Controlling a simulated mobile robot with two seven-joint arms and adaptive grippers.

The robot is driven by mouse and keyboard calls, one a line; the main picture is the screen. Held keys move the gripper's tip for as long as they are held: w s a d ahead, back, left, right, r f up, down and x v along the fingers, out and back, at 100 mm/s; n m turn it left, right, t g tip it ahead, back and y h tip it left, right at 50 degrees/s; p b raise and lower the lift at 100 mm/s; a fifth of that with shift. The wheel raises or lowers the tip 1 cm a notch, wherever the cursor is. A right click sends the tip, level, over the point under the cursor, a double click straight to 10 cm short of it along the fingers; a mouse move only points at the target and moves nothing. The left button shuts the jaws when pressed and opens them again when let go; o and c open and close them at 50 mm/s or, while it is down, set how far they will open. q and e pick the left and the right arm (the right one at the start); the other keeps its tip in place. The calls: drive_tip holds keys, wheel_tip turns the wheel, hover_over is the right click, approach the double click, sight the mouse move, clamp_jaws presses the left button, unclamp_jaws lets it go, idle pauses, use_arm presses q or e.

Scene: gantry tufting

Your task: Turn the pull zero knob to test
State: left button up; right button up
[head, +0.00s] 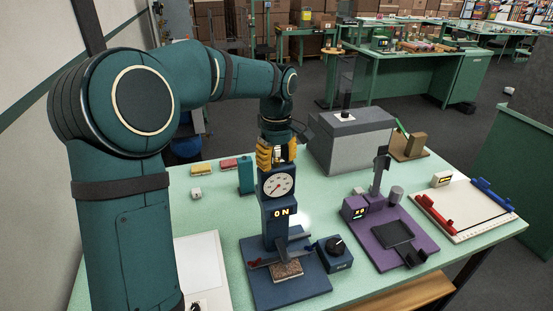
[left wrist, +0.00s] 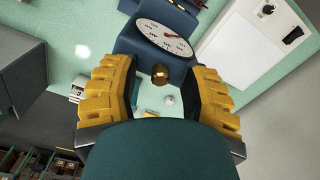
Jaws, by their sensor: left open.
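My left gripper (head: 277,156) is open, pointing down at the top of the tester, above the dial and well away from the black knob. In the left wrist view, a small brass piece (left wrist: 160,73) shows between the yellow fingers, with clear space on both sides; the dial (left wrist: 165,38) is beyond it.
A purple device (head: 405,243) stands right of the knob box. A grey box (head: 350,140) is behind, and a white board with red and blue handles (head: 465,208) lies at the right. A white panel (head: 203,262) lies left of the tester.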

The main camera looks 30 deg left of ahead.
sight(277, 160)
use_arm(q)
wheel_tip(277, 160, up, 12)
idle(0.6)
idle(0.4)
